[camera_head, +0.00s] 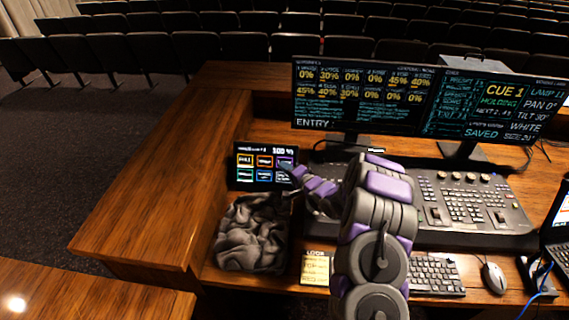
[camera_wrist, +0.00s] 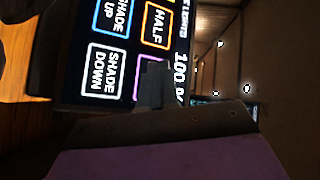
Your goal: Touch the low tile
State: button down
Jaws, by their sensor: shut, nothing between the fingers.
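A small touch panel (camera_head: 248,180) with several coloured tiles stands at the left of the desk. In the wrist view the panel (camera_wrist: 172,15) appears turned sideways, with tiles reading HALF, SHADE UP and SHADE DOWN. A purple-edged tile (camera_wrist: 137,92) sits beside HALF, and its label is hidden behind my finger; I cannot read "low" on it. My gripper (camera_head: 287,168) is shut and empty at the panel's right side. In the wrist view its dark tip (camera_wrist: 153,80) overlaps the purple tile. I cannot tell whether it touches the screen.
A crumpled dark cloth (camera_head: 250,235) lies in front of the panel. Two monitors (camera_head: 400,95) stand behind the mixing console (camera_head: 470,205). A yellow note (camera_head: 315,268), a keyboard (camera_head: 436,275) and a mouse (camera_head: 494,278) are along the front. The wooden desk's left wing (camera_head: 165,160) is clear.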

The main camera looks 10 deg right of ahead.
jog(key=shift+w+d+f+p, duration=0.15)
jog(key=shift+w+f+p, duration=0.1)
jog(key=shift+w+p, duration=0.4)
dwell(0.8)
jog(key=shift+s, duration=0.2)
jog(key=shift+s+r+p, duration=0.3)
jog(key=shift+s+p, duration=0.1)
jog(key=shift+s, duration=0.1)
jog(key=shift+s+a+r+p, duration=0.25)
jog(key=shift+s+r, duration=0.15)
jog(key=shift+s, duration=0.3)
jog(key=shift+s+a+r+p, duration=0.25)
jog(key=shift+s+r, duration=0.15)
jog(key=shift+s, duration=0.35)
jog(key=shift+s+a+r+p, duration=0.25)
jog(key=shift+s+r, duration=0.15)
jog(key=shift+s, duration=0.3)
